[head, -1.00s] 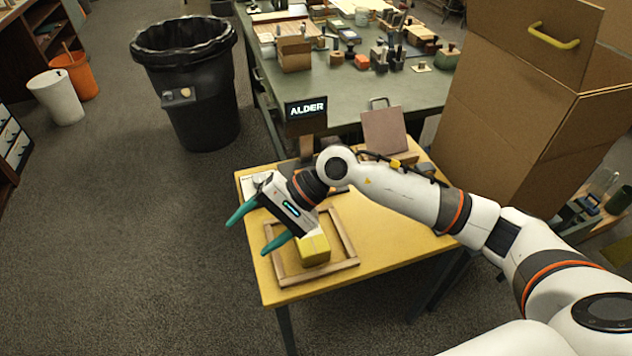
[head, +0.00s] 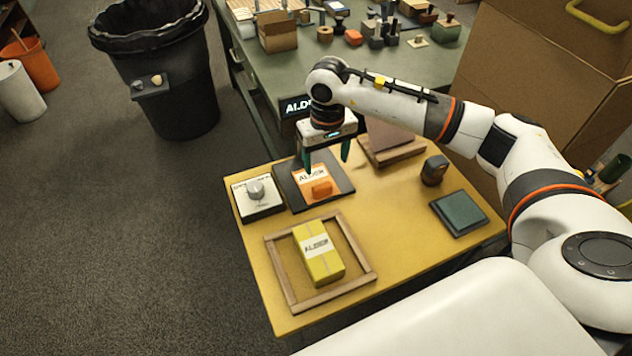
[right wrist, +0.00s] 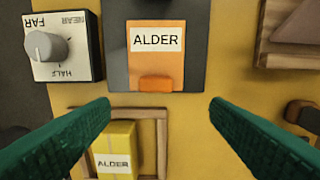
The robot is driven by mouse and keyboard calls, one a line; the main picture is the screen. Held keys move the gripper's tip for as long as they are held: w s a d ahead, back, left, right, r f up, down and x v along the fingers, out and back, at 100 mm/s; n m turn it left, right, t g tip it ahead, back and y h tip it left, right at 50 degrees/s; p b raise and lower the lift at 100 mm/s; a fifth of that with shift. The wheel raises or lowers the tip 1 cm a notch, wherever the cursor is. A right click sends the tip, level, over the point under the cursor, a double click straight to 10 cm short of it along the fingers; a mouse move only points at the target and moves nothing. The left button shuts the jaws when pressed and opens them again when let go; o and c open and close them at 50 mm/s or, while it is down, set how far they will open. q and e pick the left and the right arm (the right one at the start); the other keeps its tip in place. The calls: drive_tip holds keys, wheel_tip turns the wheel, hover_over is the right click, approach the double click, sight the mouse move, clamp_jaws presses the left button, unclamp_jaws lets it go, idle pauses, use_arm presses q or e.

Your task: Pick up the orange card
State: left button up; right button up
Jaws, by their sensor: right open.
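The orange card (head: 316,186) lies on a dark square pad on the yellow table, with a white ALDER label and a raised orange block at its near edge. It also shows in the right wrist view (right wrist: 156,65), top centre, between and beyond the fingertips. My right gripper (head: 327,165) is open and empty, pointing down above the far part of the card; one teal finger overlaps the card's left side in the head view. In the right wrist view both green fingers (right wrist: 160,104) are wide apart. My left gripper is not in view.
A yellow ALDER block (head: 322,262) sits inside a wooden frame (head: 369,262) nearer me. A dial box (head: 258,207) is left of the dark pad (head: 294,192). A dark green square (head: 461,212) and a small dark object (head: 434,171) lie right.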

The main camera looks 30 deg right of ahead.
drive_tip(key=b, duration=0.2)
hover_over(322, 185)
drive_tip(key=f, duration=0.5)
drive_tip(key=shift+s+d, duration=0.25)
drive_tip(key=shift+f, duration=0.4)
drive_tip(key=f, duration=0.1)
drive_tip(key=f+b, duration=0.1)
drive_tip(key=f, duration=0.1)
drive_tip(key=f+b, duration=0.1)
drive_tip(key=shift+w+a+f, duration=0.2)
drive_tip(key=shift+a+f, duration=0.05)
drive_tip(key=shift+c, duration=0.3)
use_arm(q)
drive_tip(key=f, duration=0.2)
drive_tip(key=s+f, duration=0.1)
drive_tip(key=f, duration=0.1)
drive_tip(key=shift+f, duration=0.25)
use_arm(e)
drive_tip(key=c, duration=1)
drive_tip(key=shift+r, duration=0.1)
